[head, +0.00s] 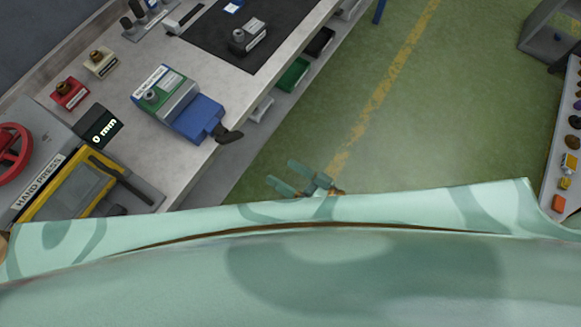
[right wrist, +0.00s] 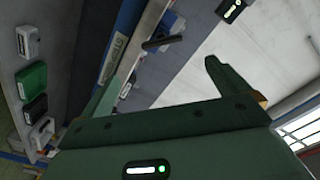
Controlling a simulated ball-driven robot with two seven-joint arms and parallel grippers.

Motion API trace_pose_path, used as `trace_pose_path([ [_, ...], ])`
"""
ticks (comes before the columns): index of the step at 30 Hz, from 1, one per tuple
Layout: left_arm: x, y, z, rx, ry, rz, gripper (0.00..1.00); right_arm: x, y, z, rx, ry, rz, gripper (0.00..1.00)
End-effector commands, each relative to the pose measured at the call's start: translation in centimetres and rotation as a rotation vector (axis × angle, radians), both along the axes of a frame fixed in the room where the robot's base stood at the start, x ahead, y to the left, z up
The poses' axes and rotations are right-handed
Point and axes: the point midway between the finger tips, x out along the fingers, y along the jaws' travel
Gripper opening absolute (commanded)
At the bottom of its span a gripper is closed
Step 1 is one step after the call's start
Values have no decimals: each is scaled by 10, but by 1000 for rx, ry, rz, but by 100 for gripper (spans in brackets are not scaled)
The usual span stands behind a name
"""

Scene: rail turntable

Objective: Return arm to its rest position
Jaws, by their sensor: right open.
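My right gripper (head: 303,178) shows in the head view just beyond the pale green edge of my own body. It is over the green floor (head: 385,130), to the right of the workbench (head: 225,75). Its two fingers are spread apart with nothing between them. In the right wrist view the same open gripper (right wrist: 160,86) has its fingers apart, with the bench behind them. Most of the right arm is hidden behind my body. My left gripper is not in view.
A blue and green device (head: 180,103) with a dark handle (head: 229,134) overhangs the bench edge near my right gripper. A hand press (head: 75,180) with a red wheel stands at left. Bins (head: 292,75) sit under the bench edge. A rack (head: 562,150) stands at right. Floor between is clear.

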Motion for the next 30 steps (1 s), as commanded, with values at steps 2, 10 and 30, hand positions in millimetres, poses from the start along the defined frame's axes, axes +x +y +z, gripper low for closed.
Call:
trace_pose_path([
  [2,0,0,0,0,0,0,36,-2,-3,0,1,0,-1,100],
  [10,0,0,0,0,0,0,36,-3,-4,0,1,-1,0,100],
  [30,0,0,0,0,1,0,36,6,-106,-147,-852,-38,-22,100],
])
